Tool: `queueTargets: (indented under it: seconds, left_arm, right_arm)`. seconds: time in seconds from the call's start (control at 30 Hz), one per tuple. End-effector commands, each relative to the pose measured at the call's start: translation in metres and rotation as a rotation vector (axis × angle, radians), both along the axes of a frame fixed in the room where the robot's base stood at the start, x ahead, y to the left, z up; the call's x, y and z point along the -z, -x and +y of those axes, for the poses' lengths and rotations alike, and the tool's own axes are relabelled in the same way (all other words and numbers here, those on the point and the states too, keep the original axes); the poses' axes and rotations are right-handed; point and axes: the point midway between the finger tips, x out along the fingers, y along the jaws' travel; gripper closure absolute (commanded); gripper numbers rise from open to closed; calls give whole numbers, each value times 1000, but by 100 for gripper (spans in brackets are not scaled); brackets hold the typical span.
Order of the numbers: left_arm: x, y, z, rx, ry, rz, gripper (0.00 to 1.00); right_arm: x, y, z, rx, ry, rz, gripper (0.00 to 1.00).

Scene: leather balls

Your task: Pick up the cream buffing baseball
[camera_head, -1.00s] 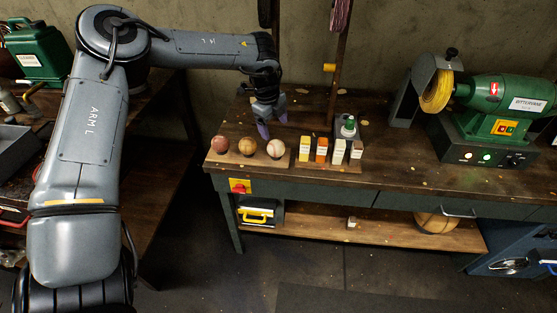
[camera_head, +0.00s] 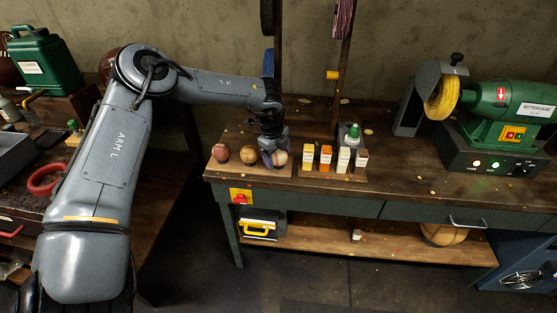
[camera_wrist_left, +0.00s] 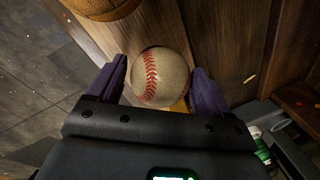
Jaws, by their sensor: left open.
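The cream baseball (camera_head: 281,158) with red stitching is the rightmost of three balls on a small wooden board (camera_head: 232,170) at the bench's left end. In the left wrist view the baseball (camera_wrist_left: 158,76) lies between the two purple fingers of my left gripper (camera_wrist_left: 158,88). The jaws are open, one finger on each side, and I cannot tell whether either touches the ball. In the head view my left gripper (camera_head: 273,158) points down over the baseball and partly hides it. My right gripper is not in view.
A tan ball (camera_head: 247,155) sits close left of the baseball, with a reddish ball (camera_head: 221,153) beyond it. Several small boxes (camera_head: 325,157) and a green-capped bottle (camera_head: 353,133) stand close on the right. A green buffing machine (camera_head: 510,115) stands further right.

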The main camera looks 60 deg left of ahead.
Motion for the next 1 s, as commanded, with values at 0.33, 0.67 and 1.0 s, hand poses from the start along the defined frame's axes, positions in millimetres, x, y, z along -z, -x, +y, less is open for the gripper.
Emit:
queueTargets:
  seconds: [0.33, 0.67, 1.0]
  left_arm:
    - [10, -3, 1, 0, -1, -2, 21]
    - [10, -3, 1, 0, -1, -2, 51]
    - [-8, -3, 1, 1, 0, -4, 51]
  right_arm:
    - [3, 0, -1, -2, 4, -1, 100]
    - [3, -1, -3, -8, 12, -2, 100]
    - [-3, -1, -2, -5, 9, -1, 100]
